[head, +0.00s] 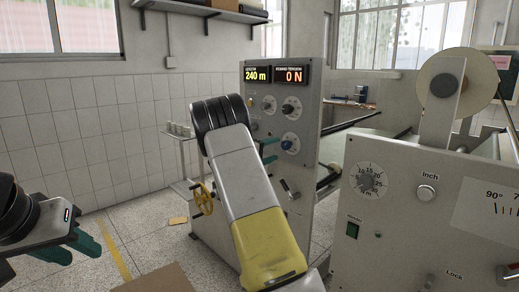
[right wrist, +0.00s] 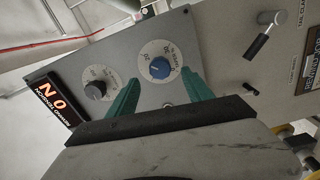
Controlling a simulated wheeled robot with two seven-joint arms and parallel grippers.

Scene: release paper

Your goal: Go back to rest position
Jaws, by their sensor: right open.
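My right gripper (right wrist: 160,80) is open in the right wrist view. Its two green fingers stand apart on either side of the blue knob (right wrist: 160,67), with nothing held. I cannot tell how far the fingertips are from the knob. In the head view my right arm reaches forward to the tall grey control panel (head: 310,100), with the green fingers beside the panel's face, partly hidden by the arm. The blue knob also shows there (head: 290,140). My left gripper (head: 84,256) is low at the left edge, its green fingers apart and empty.
A grey machine (head: 400,240) with a dial and a large roll (head: 457,77) stands close on the right. A yellow handwheel (head: 203,198) juts from the panel's left side. A small trolley (head: 182,155) stands behind.

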